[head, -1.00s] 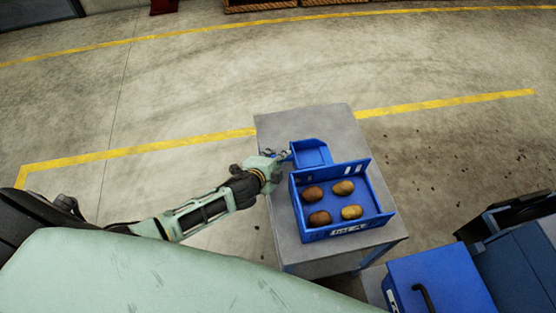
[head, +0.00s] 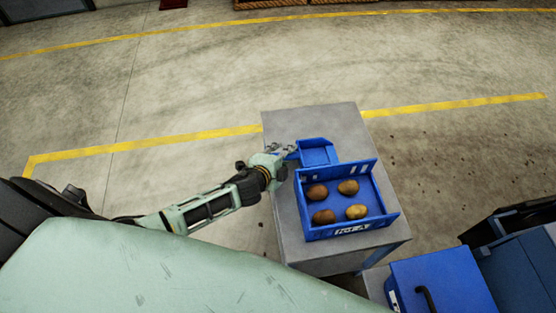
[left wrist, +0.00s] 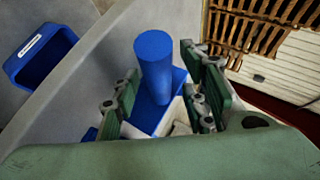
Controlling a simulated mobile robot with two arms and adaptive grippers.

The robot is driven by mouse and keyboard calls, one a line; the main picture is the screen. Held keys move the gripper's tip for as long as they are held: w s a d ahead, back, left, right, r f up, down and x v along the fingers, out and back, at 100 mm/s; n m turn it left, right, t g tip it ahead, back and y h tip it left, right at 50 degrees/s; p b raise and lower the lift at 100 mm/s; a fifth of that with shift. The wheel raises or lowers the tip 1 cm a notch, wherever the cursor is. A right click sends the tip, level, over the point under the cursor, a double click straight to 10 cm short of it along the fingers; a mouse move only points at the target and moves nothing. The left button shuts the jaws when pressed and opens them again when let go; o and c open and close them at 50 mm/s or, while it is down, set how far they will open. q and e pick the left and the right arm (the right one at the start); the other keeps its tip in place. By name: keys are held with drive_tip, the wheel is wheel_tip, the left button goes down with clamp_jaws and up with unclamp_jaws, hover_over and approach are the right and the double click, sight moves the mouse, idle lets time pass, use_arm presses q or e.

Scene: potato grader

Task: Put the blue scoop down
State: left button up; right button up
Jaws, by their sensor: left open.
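The blue scoop (head: 317,153) rests on the grey table (head: 290,119), just behind the crate. Its blue cylindrical handle (left wrist: 155,65) shows in the left wrist view between my finger pads. My left gripper (head: 281,149) is open at the scoop's left side, with a finger on either side of the handle. Gaps show beside the handle in the wrist view, though contact is hard to judge. Part of the scoop is hidden behind the fingers there. My right gripper is in neither view.
A blue crate (head: 341,232) holding several potatoes stands on the table in front of the scoop. A blue box with a dark handle (head: 437,282) is at lower right. The wrist view shows a blue labelled container (left wrist: 24,77) at left. The table's back right is bare.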

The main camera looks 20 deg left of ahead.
use_arm(q)
drive_tip(key=v, duration=1.1)
drive_tip(key=shift+s+r+p, duration=0.3)
drive_tip(key=shift+s+p, duration=0.05)
drive_tip(key=shift+p, duration=0.05)
drive_tip(key=shift+a, duration=0.1)
drive_tip(key=s+a+f+n+g, duration=0.2)
drive_tip(key=s+f, duration=0.2)
drive_tip(key=f, duration=0.4)
drive_tip(key=s+a+f+n+g+y, duration=0.15)
drive_tip(key=s+f, duration=0.25)
drive_tip(key=f, duration=0.4)
drive_tip(key=s+a+f+n+g, duration=0.2)
drive_tip(key=s+f+n, duration=0.15)
drive_tip(key=f, duration=0.35)
drive_tip(key=s+d+f+n+g, duration=0.1)
drive_tip(key=s+f+n, duration=0.1)
drive_tip(key=s+f, duration=0.3)
drive_tip(key=s+d+f+n+g, duration=0.2)
drive_tip(key=s+f, duration=0.2)
drive_tip(key=s, duration=0.8)
drive_tip(key=s+d+f+n+g, duration=0.1)
drive_tip(key=s+f+n+g, duration=0.1)
drive_tip(key=s+f, duration=0.3)
drive_tip(key=s, duration=0.4)
drive_tip(key=shift+d+f+h, duration=0.3)
drive_tip(key=shift+h, duration=0.05)
drive_tip(key=shift+s, duration=0.15)
